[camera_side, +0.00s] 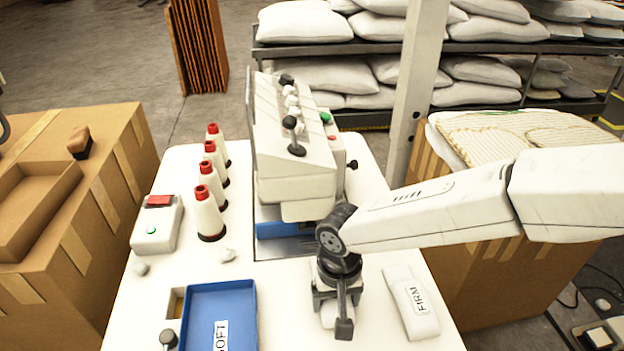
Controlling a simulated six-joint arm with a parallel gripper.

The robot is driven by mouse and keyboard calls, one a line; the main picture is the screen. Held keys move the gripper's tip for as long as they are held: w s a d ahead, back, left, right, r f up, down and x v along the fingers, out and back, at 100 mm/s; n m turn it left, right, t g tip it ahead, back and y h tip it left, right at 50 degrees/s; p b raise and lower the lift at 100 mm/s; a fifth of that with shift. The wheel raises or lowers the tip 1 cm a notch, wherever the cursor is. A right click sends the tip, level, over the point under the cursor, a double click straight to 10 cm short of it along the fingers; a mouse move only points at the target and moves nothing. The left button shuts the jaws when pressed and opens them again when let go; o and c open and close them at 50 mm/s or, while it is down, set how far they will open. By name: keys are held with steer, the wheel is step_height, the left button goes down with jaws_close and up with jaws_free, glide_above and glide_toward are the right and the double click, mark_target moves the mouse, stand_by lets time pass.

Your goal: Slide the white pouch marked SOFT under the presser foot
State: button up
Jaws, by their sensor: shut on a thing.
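My gripper (337,308) points down over the white table and is shut on a white pouch (327,315). Only a small part of this pouch shows between and beside the fingers, and no marking on it is visible. Another white pouch, marked FIRM (410,300), lies flat on the table just right of my gripper. The sewing machine (293,165) stands behind and left of my gripper, with a dark plate and a blue part (283,230) under its head. The presser foot cannot be made out; the head and my arm hide that area.
A blue tray (249,310) with a label, partly cut off, reading SOFT lies at the front left. Small white lumps (228,255) lie nearby. Cardboard boxes flank the table.

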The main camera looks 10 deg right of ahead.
steer(key=shift+w, duration=3.2)
steer(key=shift+f, duration=0.25)
steer(key=o, duration=1)
steer(key=shift+r, duration=0.1)
steer(key=shift+s+r, duration=0.35)
steer(key=shift+r, duration=0.6)
steer(key=shift+s+r, duration=0.3)
steer(key=shift+r, duration=0.7)
steer(key=shift+s+r, duration=0.35)
steer(key=shift+r, duration=0.6)
